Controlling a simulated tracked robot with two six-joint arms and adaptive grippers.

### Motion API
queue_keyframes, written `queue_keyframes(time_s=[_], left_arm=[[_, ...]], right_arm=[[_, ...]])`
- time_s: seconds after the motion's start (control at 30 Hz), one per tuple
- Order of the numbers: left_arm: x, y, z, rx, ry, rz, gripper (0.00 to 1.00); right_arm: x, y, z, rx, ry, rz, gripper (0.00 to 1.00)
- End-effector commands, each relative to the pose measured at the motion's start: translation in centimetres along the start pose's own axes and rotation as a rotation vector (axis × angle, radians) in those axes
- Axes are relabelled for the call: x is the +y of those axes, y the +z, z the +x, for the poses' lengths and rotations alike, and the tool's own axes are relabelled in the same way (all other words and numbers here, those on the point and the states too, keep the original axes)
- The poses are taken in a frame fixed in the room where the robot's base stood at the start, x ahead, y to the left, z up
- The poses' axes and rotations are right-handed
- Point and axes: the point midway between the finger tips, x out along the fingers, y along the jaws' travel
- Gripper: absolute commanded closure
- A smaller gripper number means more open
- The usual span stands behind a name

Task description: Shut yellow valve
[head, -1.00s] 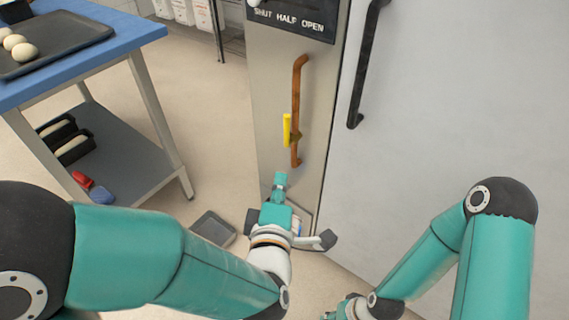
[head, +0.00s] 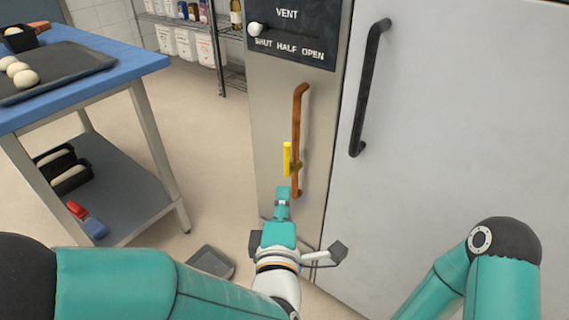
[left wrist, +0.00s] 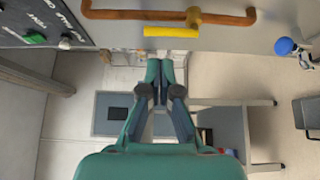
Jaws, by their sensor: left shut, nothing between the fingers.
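The yellow valve handle (head: 287,159) is a short bar beside a copper pipe (head: 299,125) on the steel panel. In the head view it points upright, along the pipe. In the left wrist view the yellow handle (left wrist: 171,31) also lies parallel to the pipe (left wrist: 215,17), with a brass valve body (left wrist: 193,16) between them. My left gripper (head: 283,190) is shut and empty, just below the handle in the head view. In the left wrist view its fingertips (left wrist: 160,64) are close to the handle, with a small gap showing. My right gripper is out of view.
A panel marked VENT, SHUT HALF OPEN (head: 290,35) is above the pipe. A black door handle (head: 369,88) is at right. A blue table (head: 125,48) with a dough tray stands at left. A grey bin (head: 210,262) sits on the floor.

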Motion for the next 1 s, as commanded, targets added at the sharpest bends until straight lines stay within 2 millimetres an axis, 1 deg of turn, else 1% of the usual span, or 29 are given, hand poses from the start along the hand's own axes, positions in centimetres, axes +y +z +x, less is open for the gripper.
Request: queue_keyframes(time_s=[0.03,0.1,0.3,0.4,0.5,0.7,0.93,0.97,1.0], left_arm=[[-0.1,-0.2,1.2,0.005,0.0,-0.001,1.0],[-0.1,-0.1,2.7,0.004,0.001,0.0,1.0],[-0.1,-0.1,6.6,0.002,0.001,0.001,1.0],[-0.1,-0.1,8.1,0.001,0.0,0.0,1.0],[-0.1,0.0,9.2,0.0,0.001,0.001,1.0],[0.0,0.1,10.0,-0.002,0.001,0.002,1.0],[0.0,0.1,10.0,-0.003,0.0,0.002,1.0],[0.0,-0.5,10.0,0.0,0.0,0.001,1.0],[0.0,-0.2,10.0,-0.002,0.0,0.001,1.0]], right_arm=[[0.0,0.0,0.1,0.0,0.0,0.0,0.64],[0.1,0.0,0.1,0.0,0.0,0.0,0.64],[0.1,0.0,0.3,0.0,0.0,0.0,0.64],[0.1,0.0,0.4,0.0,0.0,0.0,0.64],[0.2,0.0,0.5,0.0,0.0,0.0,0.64],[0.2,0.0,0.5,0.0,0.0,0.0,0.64],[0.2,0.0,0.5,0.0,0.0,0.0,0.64],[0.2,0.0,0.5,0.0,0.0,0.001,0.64],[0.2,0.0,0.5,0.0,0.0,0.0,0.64]])
